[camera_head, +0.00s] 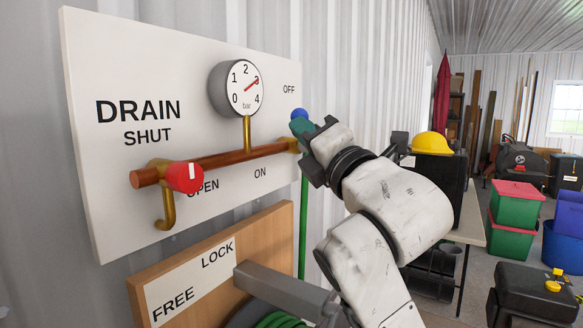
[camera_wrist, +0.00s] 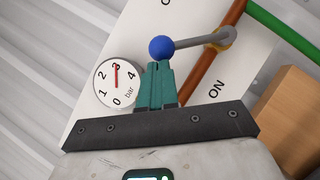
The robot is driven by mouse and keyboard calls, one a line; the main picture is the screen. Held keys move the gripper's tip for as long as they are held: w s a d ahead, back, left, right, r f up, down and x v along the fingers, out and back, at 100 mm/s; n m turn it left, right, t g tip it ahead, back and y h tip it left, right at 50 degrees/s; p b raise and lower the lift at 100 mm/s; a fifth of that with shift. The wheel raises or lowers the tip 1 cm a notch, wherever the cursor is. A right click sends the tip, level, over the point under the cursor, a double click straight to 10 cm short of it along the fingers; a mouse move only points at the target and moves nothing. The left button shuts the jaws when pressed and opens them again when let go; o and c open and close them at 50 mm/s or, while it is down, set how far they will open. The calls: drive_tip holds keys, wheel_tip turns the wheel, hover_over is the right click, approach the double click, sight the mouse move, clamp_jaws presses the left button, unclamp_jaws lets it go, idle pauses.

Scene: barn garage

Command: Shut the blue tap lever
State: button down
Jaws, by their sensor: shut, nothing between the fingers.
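The blue tap lever's ball knob (camera_head: 299,113) shows just below the OFF label on the white panel (camera_head: 210,60). In the wrist view the blue ball (camera_wrist: 161,48) ends a grey rod (camera_wrist: 195,41) running to a brass fitting (camera_wrist: 224,38) on the copper pipe. My gripper (camera_head: 300,124) is shut and empty, its teal fingertips right at the ball's underside. In the wrist view its fingertips (camera_wrist: 158,66) meet or almost meet the ball; I cannot tell whether they touch. In the head view my gripper hides the rod.
A round gauge (camera_head: 236,88) sits left of my gripper, its needle near 3. A red knob (camera_head: 185,177) is on the pipe's left, labelled DRAIN. A wooden board (camera_head: 225,250) lies below. A table (camera_head: 470,222) and bins stand right.

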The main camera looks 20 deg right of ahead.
drive_tip(key=w+d+r, duration=0.3)
drive_tip(key=d+r, duration=0.1)
drive_tip(key=r, duration=0.1)
drive_tip(key=shift+w+d+r, duration=0.15)
drive_tip(key=shift+d+r, duration=0.1)
drive_tip(key=shift+d, duration=0.15)
idle(0.5)
idle(0.4)
